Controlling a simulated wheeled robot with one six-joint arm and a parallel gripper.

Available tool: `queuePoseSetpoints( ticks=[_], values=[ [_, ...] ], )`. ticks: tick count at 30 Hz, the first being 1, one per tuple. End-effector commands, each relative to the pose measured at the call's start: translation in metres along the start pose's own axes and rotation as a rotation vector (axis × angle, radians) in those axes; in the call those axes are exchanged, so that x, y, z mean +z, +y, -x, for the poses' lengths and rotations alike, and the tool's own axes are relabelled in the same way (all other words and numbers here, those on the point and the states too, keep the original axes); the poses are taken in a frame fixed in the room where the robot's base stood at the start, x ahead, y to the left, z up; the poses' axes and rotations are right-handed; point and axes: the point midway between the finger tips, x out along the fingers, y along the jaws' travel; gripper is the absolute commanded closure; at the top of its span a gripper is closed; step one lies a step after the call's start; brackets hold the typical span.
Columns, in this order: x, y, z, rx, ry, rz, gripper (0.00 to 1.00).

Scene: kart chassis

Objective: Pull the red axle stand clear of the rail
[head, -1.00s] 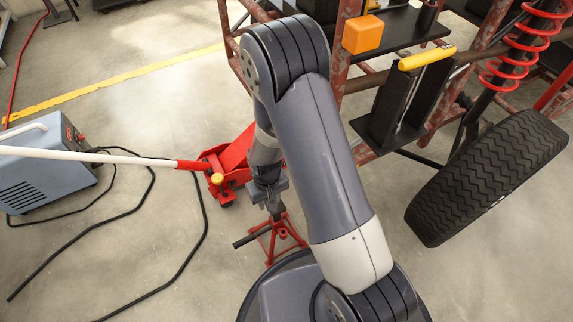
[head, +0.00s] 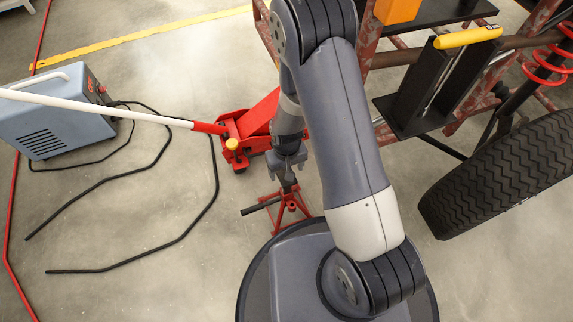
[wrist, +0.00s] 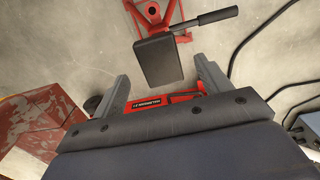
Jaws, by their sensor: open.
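The red axle stand (head: 291,206) stands upright on the floor just in front of my base, with its black handle pointing left. It also shows in the wrist view, with a dark rectangular top (wrist: 160,60) and red legs behind. My gripper (head: 287,168) is open above and around the stand's top. In the wrist view one finger lies on each side of the dark top, with gaps visible; I cannot tell how deep the top sits between them. The rusty red rail frame (head: 367,50) of the kart is to the right, partly hidden by my arm.
A red floor jack (head: 262,118) with a long white handle stands close behind the stand. A blue-grey machine (head: 58,125) and black cables lie left. A tyre (head: 500,175) hangs at the right. Floor left of the stand is mostly clear.

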Motion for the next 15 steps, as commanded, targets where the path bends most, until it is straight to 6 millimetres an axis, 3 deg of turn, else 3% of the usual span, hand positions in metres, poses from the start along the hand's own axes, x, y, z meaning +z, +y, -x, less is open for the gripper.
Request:
queuePoseSetpoints(
  ticks=[1, 6, 15],
  values=[
    [0.001, 0.000, -0.016, 0.000, -0.004, 0.000, 0.27],
    [0.000, 0.000, -0.045, 0.000, -0.002, 0.000, 0.27],
    [0.000, 0.000, -0.073, 0.000, 0.000, 0.000, 0.27]
  ],
)
